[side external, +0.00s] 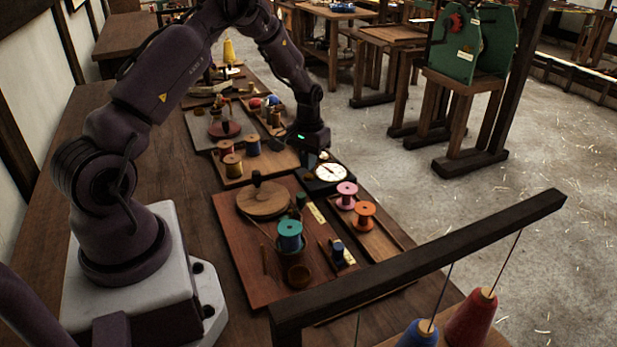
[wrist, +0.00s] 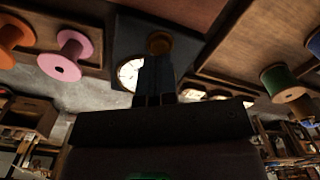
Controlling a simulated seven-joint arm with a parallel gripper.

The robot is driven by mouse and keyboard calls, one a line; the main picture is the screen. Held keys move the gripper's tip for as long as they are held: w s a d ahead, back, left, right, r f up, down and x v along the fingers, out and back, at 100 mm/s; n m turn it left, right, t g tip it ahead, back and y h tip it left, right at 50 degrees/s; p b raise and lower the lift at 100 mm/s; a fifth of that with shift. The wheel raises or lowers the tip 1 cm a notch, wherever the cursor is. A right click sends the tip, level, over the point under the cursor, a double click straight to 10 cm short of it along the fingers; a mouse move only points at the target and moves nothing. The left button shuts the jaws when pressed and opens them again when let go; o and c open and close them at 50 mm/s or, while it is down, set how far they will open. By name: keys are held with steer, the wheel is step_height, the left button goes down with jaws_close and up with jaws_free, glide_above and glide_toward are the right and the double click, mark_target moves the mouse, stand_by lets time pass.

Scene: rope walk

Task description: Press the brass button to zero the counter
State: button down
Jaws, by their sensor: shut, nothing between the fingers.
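The counter (side external: 331,174) is a dark box with a white round dial, lying on the bench under my gripper in the side view. Its dial (wrist: 128,75) also shows in the wrist view, partly hidden by my fingers. The brass button (wrist: 160,42) is a round knob on the same dark box, right at my fingertips in the wrist view. My gripper (wrist: 155,62) is shut and empty, its tips pointing at the button. I cannot tell whether they touch it. In the side view the gripper body hides most of the fingers.
A pink spool (side external: 347,193) and an orange spool (side external: 364,213) stand in a tray close to the counter. A reddish board (side external: 243,262) with a teal spool (side external: 290,236) lies nearer the camera. Another tray with several spools is left of the counter. A dark beam (side external: 420,265) crosses the foreground.

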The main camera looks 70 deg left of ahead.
mark_target(307, 176)
steer(key=shift+f, duration=1.35)
stand_by(0.3)
steer(key=shift+r, duration=3.55)
steer(key=shift+s+d+f, duration=0.15)
steer(key=shift+s, duration=0.1)
steer(key=shift+s+d+f+g, duration=0.3)
steer(key=shift+s+d, duration=0.1)
steer(key=shift+s, duration=0.3)
steer(key=s+d+r+m+t, duration=0.3)
steer(key=s+d+r, duration=0.6)
steer(key=d+r, duration=0.2)
steer(key=s+d+r+m+t, duration=0.3)
steer(key=s+d+r, duration=0.6)
steer(key=d+r, duration=0.3)
step_height(307, 176, up, 2)
steer(key=shift+r, duration=0.25)
